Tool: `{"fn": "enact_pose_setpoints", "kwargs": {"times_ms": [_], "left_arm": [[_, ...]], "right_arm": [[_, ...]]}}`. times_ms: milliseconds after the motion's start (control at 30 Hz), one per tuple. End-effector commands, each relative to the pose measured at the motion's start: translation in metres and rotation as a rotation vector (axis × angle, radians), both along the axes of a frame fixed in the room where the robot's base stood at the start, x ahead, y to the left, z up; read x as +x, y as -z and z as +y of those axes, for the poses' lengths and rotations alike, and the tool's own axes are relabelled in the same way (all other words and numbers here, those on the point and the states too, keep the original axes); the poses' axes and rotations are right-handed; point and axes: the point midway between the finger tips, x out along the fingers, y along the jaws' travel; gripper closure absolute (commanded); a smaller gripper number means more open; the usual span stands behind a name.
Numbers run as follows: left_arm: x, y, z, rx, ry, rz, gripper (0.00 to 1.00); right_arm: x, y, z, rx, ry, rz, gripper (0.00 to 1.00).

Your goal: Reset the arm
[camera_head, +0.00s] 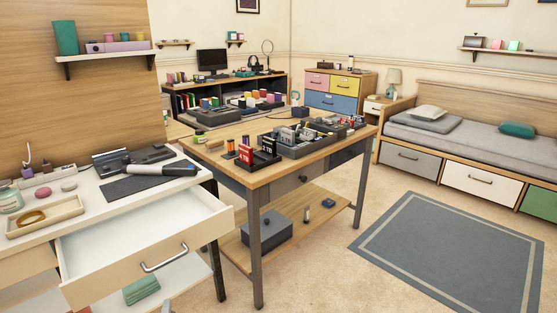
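Neither of my grippers and neither of my arms shows in the head view, so whether they are open or hold anything is hidden. The task names no object besides the arm. The nearest furniture is a white-topped desk (110,217) on the left, whose white drawer (150,232) is pulled out toward me and looks empty.
A wooden worktable (270,174) with trays of small items stands in the middle, a dark box (268,231) on its lower shelf. A bed (468,143) is at the right. Open floor and a blue-grey rug (455,250) lie at the front right.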

Motion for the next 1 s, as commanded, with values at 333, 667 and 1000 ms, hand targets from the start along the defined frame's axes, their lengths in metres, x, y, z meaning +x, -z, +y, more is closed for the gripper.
{"fn": "enact_pose_setpoints", "kwargs": {"times_ms": [333,667,1000], "left_arm": [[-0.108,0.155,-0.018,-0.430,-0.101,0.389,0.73],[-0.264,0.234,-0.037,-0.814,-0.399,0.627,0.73],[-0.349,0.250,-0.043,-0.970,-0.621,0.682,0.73]], "right_arm": [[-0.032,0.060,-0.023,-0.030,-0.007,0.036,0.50],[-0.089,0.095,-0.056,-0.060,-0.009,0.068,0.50],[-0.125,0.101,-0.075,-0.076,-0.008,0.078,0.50]]}}
